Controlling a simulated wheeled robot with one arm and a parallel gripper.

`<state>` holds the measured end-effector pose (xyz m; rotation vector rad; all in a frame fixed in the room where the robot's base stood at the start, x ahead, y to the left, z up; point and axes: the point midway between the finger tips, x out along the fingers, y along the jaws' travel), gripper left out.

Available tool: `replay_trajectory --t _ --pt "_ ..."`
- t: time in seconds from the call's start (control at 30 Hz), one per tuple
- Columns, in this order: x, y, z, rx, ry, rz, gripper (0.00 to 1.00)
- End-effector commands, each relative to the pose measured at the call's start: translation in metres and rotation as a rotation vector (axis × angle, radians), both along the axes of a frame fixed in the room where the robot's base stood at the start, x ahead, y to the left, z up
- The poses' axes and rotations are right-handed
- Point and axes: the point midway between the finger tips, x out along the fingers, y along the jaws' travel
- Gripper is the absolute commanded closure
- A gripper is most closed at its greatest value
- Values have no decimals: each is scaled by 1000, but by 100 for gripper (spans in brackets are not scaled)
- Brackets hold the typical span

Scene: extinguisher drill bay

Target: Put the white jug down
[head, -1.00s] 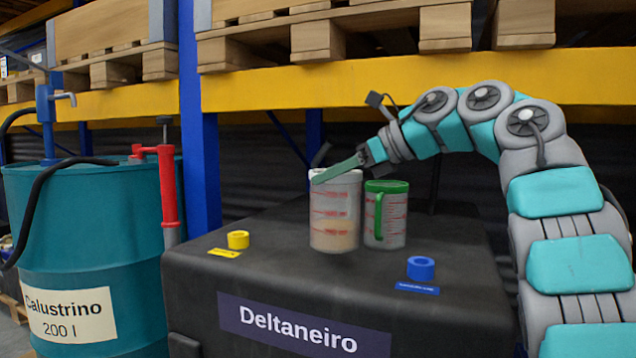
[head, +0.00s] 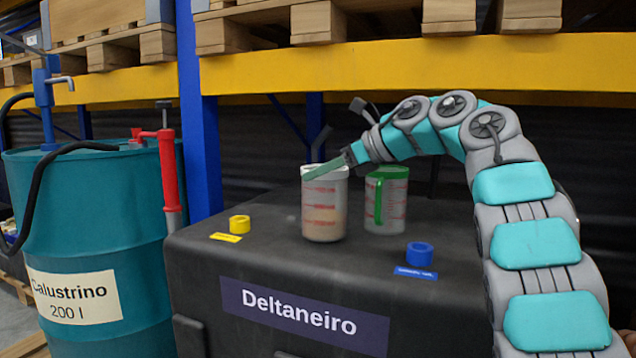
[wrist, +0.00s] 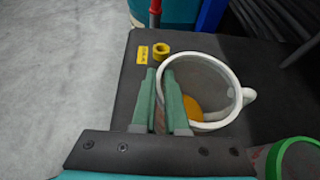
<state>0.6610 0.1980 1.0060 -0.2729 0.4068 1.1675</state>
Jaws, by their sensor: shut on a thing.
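The white jug (head: 325,210) has a white rim, red marks and some orange-tan contents low inside. It is upright over the black case top (head: 270,258); I cannot tell whether its base touches. My gripper (head: 320,169) is shut on the jug's wall at the rim. In the wrist view the green fingers (wrist: 161,75) straddle the left side of the jug (wrist: 236,82), whose handle points right, away from them.
A green-rimmed jug (head: 394,212) stands close behind the white jug on the right. A yellow ring (head: 239,223) sits front left and a blue ring (head: 420,253) front right, each with a label. A teal drum (head: 90,235) stands left. A yellow shelf beam (head: 400,65) is above.

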Motion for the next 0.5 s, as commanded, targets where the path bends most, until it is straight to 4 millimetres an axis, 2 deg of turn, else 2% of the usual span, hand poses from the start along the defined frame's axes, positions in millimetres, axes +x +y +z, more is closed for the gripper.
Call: replay_trajectory --t 0.2,0.5 --pt "-1 0 -9 0 -3 -1 100" --pt "-1 0 -10 0 -4 0 100"
